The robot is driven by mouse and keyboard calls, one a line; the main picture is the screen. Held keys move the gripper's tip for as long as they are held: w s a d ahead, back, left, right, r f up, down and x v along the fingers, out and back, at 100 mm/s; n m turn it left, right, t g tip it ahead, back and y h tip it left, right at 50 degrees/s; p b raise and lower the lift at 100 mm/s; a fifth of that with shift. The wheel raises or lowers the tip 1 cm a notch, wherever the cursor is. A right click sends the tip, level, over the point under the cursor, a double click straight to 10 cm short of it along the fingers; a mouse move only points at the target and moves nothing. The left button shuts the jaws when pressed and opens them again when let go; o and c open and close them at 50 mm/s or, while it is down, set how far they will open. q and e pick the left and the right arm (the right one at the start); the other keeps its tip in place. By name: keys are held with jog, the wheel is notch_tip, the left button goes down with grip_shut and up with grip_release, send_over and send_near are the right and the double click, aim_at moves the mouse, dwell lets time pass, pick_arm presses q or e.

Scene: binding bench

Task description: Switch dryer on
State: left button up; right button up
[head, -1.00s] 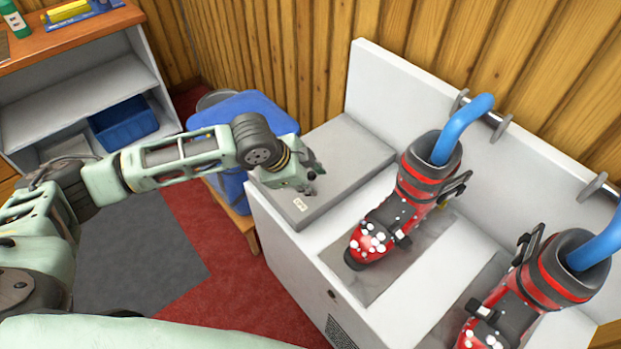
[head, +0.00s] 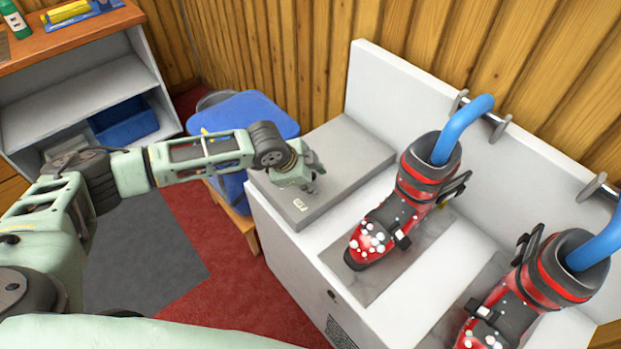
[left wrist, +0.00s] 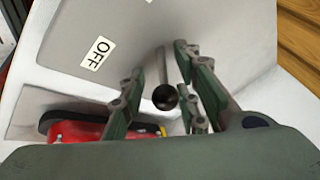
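The dryer (head: 272,232) is a white cabinet with a raised grey box (head: 345,150) at its left end. An "OFF" label (head: 300,204) is on the box top and shows larger in the left wrist view (left wrist: 97,53). A lever with a grey stem and dark round knob (left wrist: 165,97) stands on the box in the left wrist view. My left gripper (head: 314,182) is over the box top, and hides the lever in the head view. Its fingers (left wrist: 163,72) are apart, one on each side of the lever; I cannot tell whether they touch it. My right gripper is out of view.
Two red boots, one nearer the box (head: 392,220) and one at lower right (head: 515,300), stand on the dryer with blue hoses (head: 462,125) in them. A blue bin (head: 250,110) stands behind my left arm. A shelf unit (head: 80,90) is at upper left.

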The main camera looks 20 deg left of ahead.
pick_arm(q)
jog(key=shift+c, duration=0.2)
grip_shut()
jog(key=shift+s+f, duration=0.1)
jog(key=shift+a+g+h+p, duration=0.2)
jog(key=shift+g+h+p, duration=0.1)
jog(key=shift+g+p, duration=0.1)
jog(key=shift+w+a+n+h, duration=0.2)
jog(key=shift+n+h, duration=0.1)
jog(key=shift+h, duration=0.1)
jog(key=shift+a+g+h+b, duration=0.1)
jog(key=shift+g+h+b, duration=0.3)
jog(key=shift+g, duration=0.1)
